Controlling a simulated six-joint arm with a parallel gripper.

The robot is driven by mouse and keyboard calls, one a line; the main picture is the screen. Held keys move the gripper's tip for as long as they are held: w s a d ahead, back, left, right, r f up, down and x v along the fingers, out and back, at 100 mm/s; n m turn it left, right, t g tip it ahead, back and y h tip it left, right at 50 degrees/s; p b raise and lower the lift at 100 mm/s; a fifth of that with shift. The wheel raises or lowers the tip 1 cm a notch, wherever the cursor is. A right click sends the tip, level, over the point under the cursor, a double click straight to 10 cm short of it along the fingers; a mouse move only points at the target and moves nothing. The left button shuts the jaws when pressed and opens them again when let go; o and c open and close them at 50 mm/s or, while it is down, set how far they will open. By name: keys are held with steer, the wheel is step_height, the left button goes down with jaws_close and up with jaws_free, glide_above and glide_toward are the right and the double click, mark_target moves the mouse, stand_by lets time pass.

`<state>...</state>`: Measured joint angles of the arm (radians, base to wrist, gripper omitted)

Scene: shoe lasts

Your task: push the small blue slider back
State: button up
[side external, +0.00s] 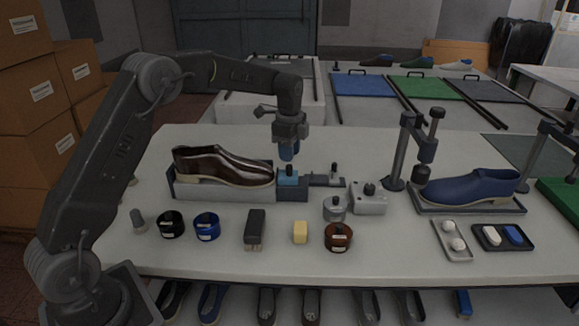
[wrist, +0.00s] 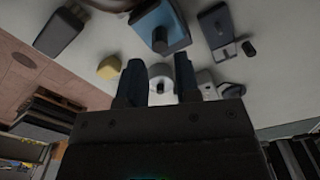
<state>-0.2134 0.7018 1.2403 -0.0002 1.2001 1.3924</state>
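The small blue slider (side external: 288,178) sits on a dark rail block at the toe end of a brown shoe (side external: 222,165), with a dark knob on top. In the wrist view the blue slider (wrist: 157,22) shows beyond the fingertips, its dark knob pointing toward me. My gripper (side external: 288,155) hangs pointing down just above the slider in the side view. In the wrist view my gripper's fingers (wrist: 158,70) stand apart with nothing held between them. Whether a fingertip touches the knob cannot be told.
A grey fixture (side external: 325,179) with a dark knob adjoins the slider on the right. A light grey block (side external: 370,199) and a round metal piece (side external: 334,209) stand in front right. A yellow block (side external: 300,232), a dark brush (side external: 255,229) and tape rolls lie nearer the front edge.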

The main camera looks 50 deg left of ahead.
mark_target(290, 165)
step_height(290, 165, down, 5)
stand_by(0.3)
jaws_close()
